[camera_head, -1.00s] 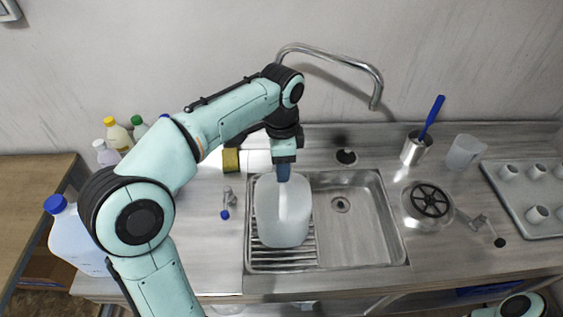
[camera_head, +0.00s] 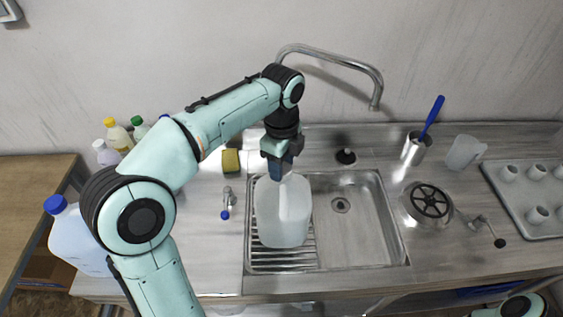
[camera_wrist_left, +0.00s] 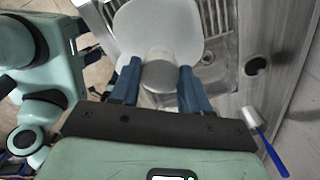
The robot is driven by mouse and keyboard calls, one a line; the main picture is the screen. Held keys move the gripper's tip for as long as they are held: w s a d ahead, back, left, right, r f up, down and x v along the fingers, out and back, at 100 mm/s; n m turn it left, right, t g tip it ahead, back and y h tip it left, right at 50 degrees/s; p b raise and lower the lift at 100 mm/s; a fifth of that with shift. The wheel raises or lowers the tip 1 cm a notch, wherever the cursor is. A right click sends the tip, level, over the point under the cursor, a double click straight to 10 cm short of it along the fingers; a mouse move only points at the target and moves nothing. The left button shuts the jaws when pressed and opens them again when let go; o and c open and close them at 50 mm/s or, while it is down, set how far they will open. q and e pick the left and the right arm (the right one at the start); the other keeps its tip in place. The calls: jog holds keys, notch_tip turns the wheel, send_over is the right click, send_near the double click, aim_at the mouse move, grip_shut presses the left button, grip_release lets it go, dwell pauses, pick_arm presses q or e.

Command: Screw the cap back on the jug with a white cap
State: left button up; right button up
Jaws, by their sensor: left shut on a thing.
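The translucent white jug (camera_head: 283,212) stands upright on the ribbed left part of the sink unit. My left gripper (camera_head: 281,172) points down over its top. In the left wrist view the gripper (camera_wrist_left: 161,88) has its two blue fingers on either side of a round pale cap (camera_wrist_left: 159,84), shut on it. The cap sits over the top of the jug (camera_wrist_left: 160,30). The fingers hide the neck in the head view, so I cannot tell how tightly the cap is seated. My right gripper is out of view; only part of that arm shows at the bottom right.
A blue-capped jug (camera_head: 82,240) and several small bottles stand at the left. The tap (camera_head: 335,58) arches over the sink. A metal cup (camera_head: 415,149) with a blue-handled brush stands right. The basin (camera_head: 355,230) is empty.

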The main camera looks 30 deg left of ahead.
pick_arm(q)
jog(key=m, duration=0.4)
jog(key=shift+f, duration=0.2)
jog(key=o, duration=0.9)
jog(key=shift+r, duration=0.1)
jog(key=shift+r, duration=0.1)
jog(key=n, duration=0.3)
jog(key=shift+n, duration=1.2)
